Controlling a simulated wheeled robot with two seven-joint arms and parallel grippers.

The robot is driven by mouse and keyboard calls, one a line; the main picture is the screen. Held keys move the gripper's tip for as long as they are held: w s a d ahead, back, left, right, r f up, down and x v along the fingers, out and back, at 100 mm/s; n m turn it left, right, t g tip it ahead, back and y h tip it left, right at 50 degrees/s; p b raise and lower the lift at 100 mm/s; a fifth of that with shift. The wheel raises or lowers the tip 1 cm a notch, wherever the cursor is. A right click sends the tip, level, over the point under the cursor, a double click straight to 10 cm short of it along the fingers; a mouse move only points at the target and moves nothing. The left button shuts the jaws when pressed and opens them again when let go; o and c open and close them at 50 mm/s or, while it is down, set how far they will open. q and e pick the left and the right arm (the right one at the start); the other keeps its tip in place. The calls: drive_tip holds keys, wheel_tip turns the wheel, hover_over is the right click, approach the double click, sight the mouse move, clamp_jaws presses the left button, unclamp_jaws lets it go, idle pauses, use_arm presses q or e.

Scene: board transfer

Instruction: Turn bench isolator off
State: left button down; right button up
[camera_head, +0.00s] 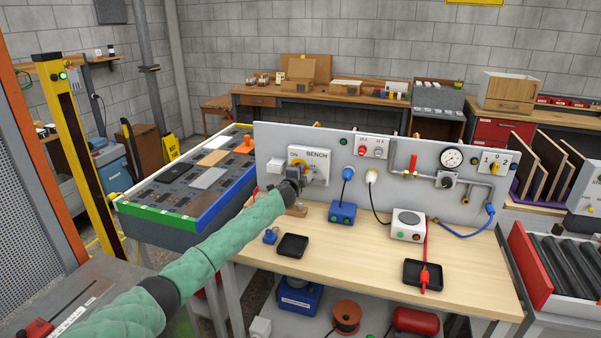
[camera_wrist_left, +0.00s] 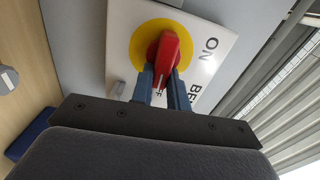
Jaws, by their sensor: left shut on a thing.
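The bench isolator is a white plate (camera_head: 314,157) marked ON and BENCH, on the left part of the grey upright panel. It has a yellow disc (camera_wrist_left: 137,48) with a red rotary handle (camera_wrist_left: 168,55). My left gripper (camera_head: 295,174) is at the isolator and covers part of it in the head view. In the left wrist view the fingers (camera_wrist_left: 164,88) are closed on either side of the red handle. I cannot tell exactly which mark the handle points at. My right gripper is not in view.
The panel (camera_head: 390,150) also carries a gauge (camera_head: 452,158), a pipe with a red lever valve, and another yellow switch. On the wooden bench (camera_head: 340,265) are black trays (camera_head: 292,245), a blue box (camera_head: 342,212) and a white box (camera_head: 408,224) with cables.

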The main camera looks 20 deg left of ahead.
use_arm(q)
drive_tip(key=shift+f+m, duration=0.1)
drive_tip(key=shift+m, duration=0.3)
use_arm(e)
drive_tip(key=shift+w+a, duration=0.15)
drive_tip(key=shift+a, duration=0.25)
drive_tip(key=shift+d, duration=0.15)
use_arm(q)
drive_tip(key=c, duration=1.4)
unclamp_jaws()
drive_tip(key=shift+o, duration=0.2)
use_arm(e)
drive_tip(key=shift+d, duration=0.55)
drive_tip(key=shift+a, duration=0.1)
use_arm(q)
drive_tip(key=s+b, duration=0.2)
drive_tip(key=s, duration=0.5)
drive_tip(key=shift+s+a, duration=0.15)
drive_tip(key=shift+s, duration=0.2)
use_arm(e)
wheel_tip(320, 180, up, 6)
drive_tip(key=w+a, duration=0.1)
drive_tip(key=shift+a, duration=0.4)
